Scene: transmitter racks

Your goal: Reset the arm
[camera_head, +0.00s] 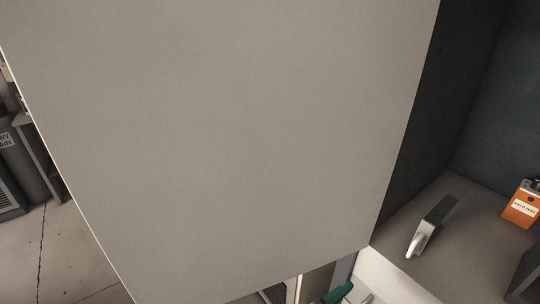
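My gripper is not in view, and I cannot make out any link of my arm for certain. A large plain grey panel (230,140) fills most of the picture and hides what lies behind it. At the bottom edge, below the panel, a green piece (338,293) shows beside pale and dark parts. It is cut off by the frame, and I cannot tell what it belongs to.
To the right, a dark-walled bay has a grey shelf (465,265). On it are a dark and white device (432,228) and an orange labelled box (522,206). At far left stand dark grey cylinders (25,160) on a pale cracked floor (60,260).

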